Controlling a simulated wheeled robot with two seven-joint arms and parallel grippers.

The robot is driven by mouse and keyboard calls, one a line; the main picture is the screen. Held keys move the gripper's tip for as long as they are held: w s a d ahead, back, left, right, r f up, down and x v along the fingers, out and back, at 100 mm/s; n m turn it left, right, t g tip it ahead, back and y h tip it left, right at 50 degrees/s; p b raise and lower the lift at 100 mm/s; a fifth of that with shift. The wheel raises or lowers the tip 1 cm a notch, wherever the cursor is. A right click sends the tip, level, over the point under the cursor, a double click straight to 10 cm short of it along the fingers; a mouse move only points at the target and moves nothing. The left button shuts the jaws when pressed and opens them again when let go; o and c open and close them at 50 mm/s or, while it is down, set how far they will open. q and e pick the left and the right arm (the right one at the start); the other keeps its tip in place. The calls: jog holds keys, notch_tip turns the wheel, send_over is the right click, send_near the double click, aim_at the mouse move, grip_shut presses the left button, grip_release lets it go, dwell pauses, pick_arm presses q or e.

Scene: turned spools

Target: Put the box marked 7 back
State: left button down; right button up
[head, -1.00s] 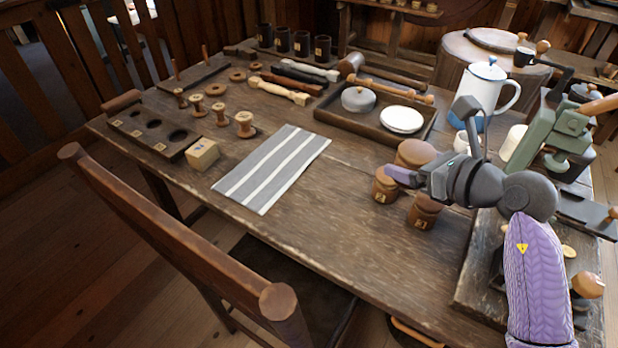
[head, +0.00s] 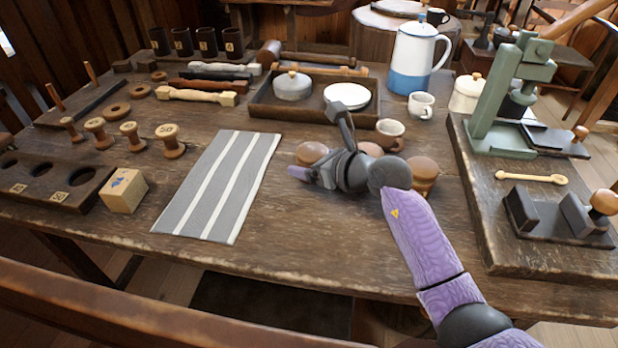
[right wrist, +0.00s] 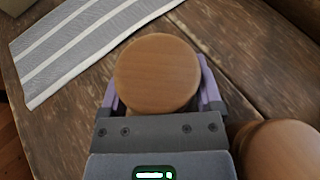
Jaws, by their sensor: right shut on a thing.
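A round wooden lidded box (head: 311,153) is held between the purple fingers of my right gripper (head: 318,172). Its flat round lid (right wrist: 158,74) fills the space between the fingers in the right wrist view. Its number is hidden from both views. A similar box (head: 425,168) stands to the right, partly behind my wrist, and its edge shows at the lower right of the right wrist view (right wrist: 280,152). Another round lid (head: 371,149) shows behind my gripper. I cannot tell whether the held box touches the table. My left gripper is not in view.
A striped grey cloth (head: 218,185) lies left of the held box. A wooden block with a blue mark (head: 124,190), several spools (head: 131,137) and a holed rack (head: 60,190) are further left. A tray (head: 312,112) and a cup (head: 390,132) stand behind.

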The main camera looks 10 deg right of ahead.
notch_tip(320, 180, down, 2)
jog(key=shift+f+b, duration=0.2)
jog(key=shift+b, duration=0.1)
jog(key=shift+r, duration=0.3)
jog(key=shift+f, duration=0.2)
jog(key=o, duration=1.2)
jog(key=shift+c, duration=0.2)
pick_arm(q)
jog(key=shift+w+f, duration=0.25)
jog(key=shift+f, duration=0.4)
pick_arm(e)
jog(key=shift+r, duration=0.15)
